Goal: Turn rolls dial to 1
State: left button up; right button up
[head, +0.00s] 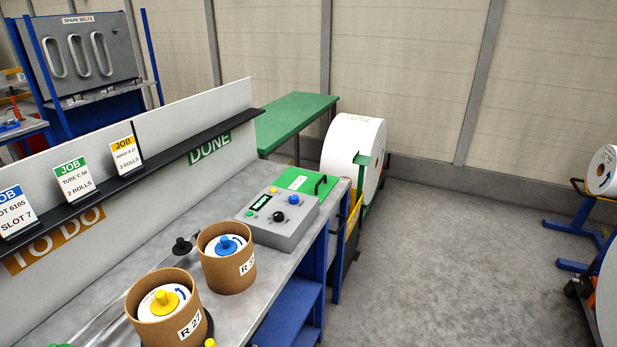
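A grey control box (285,234) stands on the bench near its far right end. Its sloped top carries a blue knob (293,199), a black knob (278,216), a yellow button (274,190) and a small dark panel with green markings (260,202). The labels by the knobs are too small to read, so I cannot tell which one is the rolls dial or where it points. Neither of my grippers is in view.
Two cardboard tubs, labelled R 27 (158,333) and partly readable R (231,278), stand on the bench (215,318) in front of the box. Job cards (75,180) line the black ledge. A large white roll (345,147) stands beyond.

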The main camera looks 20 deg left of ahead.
aim_at(293, 199)
jog(key=i+u, duration=0.4)
jog(key=i+l+u, duration=0.2)
jog(key=u, duration=0.2)
jog(key=i+l+u, duration=0.55)
jog(key=u, duration=0.3)
jog(key=i+l+u, duration=0.1)
jog(key=u, duration=0.3)
jog(key=i+l+u, duration=0.1)
jog(key=l+u, duration=0.35)
jog(key=j, duration=0.15)
